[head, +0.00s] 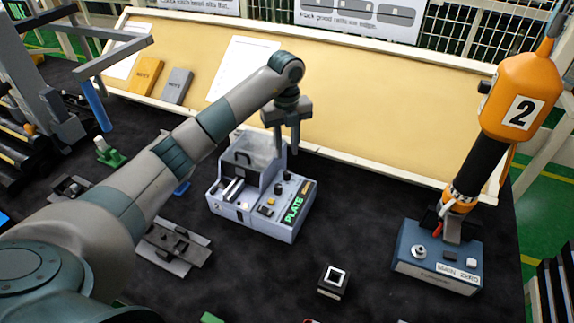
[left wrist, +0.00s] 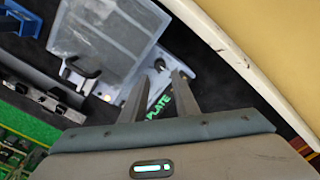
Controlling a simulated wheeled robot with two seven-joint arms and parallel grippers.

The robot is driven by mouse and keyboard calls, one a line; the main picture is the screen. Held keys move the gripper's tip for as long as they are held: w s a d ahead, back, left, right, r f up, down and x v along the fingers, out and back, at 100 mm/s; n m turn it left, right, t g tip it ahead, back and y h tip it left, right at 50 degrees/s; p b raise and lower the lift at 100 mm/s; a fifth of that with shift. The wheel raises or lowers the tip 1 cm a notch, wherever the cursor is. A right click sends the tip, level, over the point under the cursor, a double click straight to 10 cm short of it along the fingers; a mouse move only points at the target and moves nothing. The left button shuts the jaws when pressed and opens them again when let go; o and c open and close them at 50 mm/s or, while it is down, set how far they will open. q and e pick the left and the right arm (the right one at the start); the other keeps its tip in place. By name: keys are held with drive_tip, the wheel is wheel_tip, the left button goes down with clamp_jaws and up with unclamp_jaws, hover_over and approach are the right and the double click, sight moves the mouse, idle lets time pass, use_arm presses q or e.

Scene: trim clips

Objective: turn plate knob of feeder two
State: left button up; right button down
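A light grey machine (head: 255,222) with a green PLATE label and a clear lid stands mid-table. Small dark knobs (head: 287,176) sit on its upper right panel; I cannot tell which is the plate knob. My left gripper (head: 287,150) is open and empty above the panel's back edge. In the left wrist view its two fingers (left wrist: 160,85) are apart, with a dark knob (left wrist: 159,64) showing beyond and between them. The PLATE label is partly hidden by the fingers there. My right gripper is not in view.
A small black-and-white block (head: 333,281) lies in front. A beige board (head: 340,110) rises behind the machine. Dark table is clear right of the machine.

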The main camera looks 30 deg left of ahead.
sight(287, 172)
use_arm(q)
wheel_tip(287, 172, down, 8)
drive_tip(key=p, duration=0.3)
drive_tip(key=shift+r, duration=0.2)
drive_tip(key=shift+f, duration=0.5)
clamp_jaws()
